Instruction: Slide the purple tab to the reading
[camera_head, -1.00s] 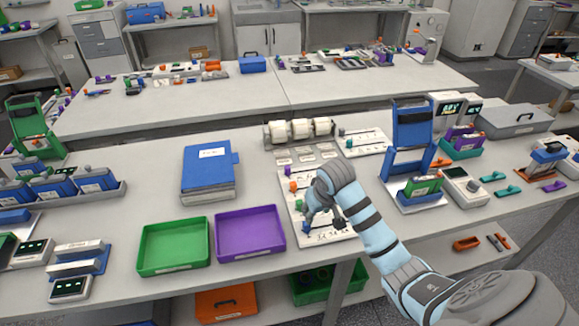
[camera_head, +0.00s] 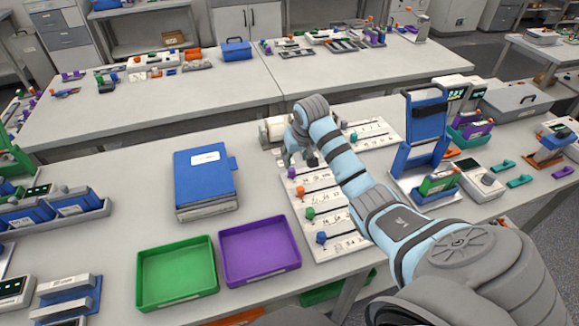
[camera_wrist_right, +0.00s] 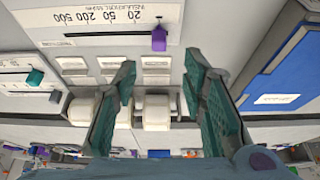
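The purple tab (camera_head: 291,172) stands at the left end of the farthest row on a white slider board (camera_head: 335,247) in the head view. In the right wrist view the purple tab (camera_wrist_right: 159,39) shows upside down, at the right end of its slot, beside printed numbers reading 20, 50, 200 and 500. My right gripper (camera_head: 297,158) is over the board's far end in the head view. In the wrist view the right gripper (camera_wrist_right: 160,82) is open and empty, its fingers apart and the tab beyond them, not between them. My left gripper is not in view.
White rolls (camera_wrist_right: 156,112) on a holder and small labelled plates stand behind the board. A blue binder (camera_head: 203,180) lies left of it. Green (camera_head: 177,272) and purple (camera_head: 260,250) trays lie in front. A second slider board (camera_head: 378,133) and a blue stand (camera_head: 426,125) are on the right.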

